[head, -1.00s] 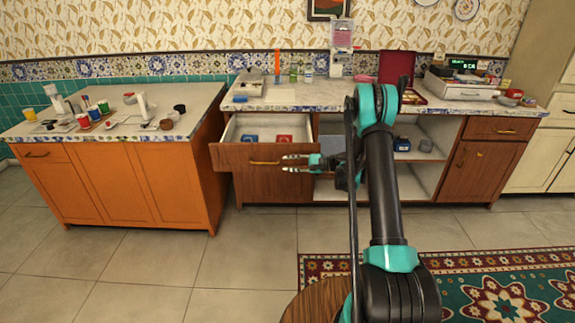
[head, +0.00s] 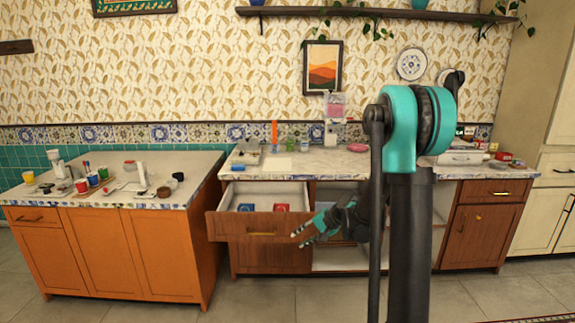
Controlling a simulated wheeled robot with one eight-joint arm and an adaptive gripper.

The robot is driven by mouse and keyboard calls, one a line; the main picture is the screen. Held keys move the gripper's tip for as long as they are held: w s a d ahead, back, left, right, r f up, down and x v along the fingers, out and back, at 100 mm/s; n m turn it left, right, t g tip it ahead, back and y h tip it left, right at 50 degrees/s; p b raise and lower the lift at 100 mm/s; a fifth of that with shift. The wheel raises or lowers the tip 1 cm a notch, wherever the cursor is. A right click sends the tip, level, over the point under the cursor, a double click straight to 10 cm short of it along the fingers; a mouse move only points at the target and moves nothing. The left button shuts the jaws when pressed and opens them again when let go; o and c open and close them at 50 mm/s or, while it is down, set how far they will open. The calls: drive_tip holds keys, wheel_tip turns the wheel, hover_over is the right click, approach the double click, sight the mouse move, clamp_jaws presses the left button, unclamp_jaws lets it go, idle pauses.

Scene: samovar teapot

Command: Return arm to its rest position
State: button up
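My gripper (head: 301,237) shows in the head view in front of the middle counter, beside the right end of an open drawer (head: 252,226). Its two fingers point left, are spread apart and have nothing between them. My arm is folded up, with its elbow raised high on the right, and hides part of the counter and the cabinet behind it. The drawer is pulled out and holds a blue item (head: 246,208) and a red item (head: 281,207).
An orange cabinet (head: 120,250) with cups and small items on top stands at the left. The middle counter (head: 300,165) carries several bottles and boxes. Open shelves lie below it, right of the drawer. The tiled floor (head: 270,300) in front is clear.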

drive_tip(key=s+d+f+n+h, duration=0.1)
drive_tip(key=s+d+h, duration=0.3)
drive_tip(key=s, duration=1)
drive_tip(key=s+d+n+h, duration=0.4)
drive_tip(key=s+d, duration=0.6)
drive_tip(key=s, duration=0.4)
drive_tip(key=shift+f+n, duration=0.3)
drive_tip(key=shift+f, duration=0.05)
drive_tip(key=shift+a, duration=0.1)
